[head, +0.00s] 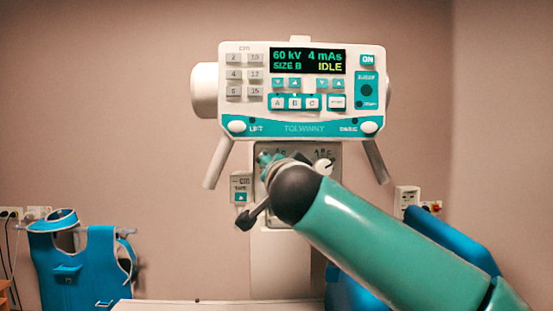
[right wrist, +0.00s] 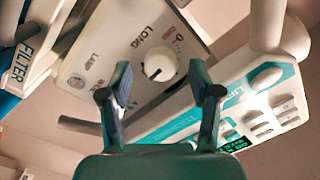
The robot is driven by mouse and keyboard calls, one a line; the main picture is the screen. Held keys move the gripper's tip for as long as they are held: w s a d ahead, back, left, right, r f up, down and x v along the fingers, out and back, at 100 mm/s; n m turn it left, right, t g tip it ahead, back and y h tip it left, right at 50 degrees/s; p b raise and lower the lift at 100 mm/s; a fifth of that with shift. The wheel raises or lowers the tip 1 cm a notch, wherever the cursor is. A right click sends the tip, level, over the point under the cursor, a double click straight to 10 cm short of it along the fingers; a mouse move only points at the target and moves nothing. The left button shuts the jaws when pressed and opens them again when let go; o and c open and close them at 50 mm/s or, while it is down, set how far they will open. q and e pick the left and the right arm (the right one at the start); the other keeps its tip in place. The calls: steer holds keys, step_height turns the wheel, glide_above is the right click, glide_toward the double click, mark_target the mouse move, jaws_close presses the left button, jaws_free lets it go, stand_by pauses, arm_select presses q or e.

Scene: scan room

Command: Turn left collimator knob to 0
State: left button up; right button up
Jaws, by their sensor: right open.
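The collimator panel (head: 297,152) sits below the control console in the head view. Its right knob (head: 323,167) is white and in plain sight. My right gripper (head: 266,160) is at the panel's left part and hides the left knob there. In the right wrist view, my right gripper (right wrist: 160,75) is open and empty. A round white knob (right wrist: 158,66) with a dark mark shows between its fingertips, near the word LONG; it appears to be the left knob. I cannot tell whether the fingers touch it or what value it points at.
The console (head: 300,90) overhangs the collimator, its display reading IDLE; it is also close by in the right wrist view (right wrist: 225,110). A blue apron (head: 85,265) hangs at the left wall. A pale tabletop (head: 200,305) lies below.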

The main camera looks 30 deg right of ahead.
steer(key=shift+x, duration=0.75)
steer(key=shift+c, duration=0.2)
steer(key=c, duration=1.1)
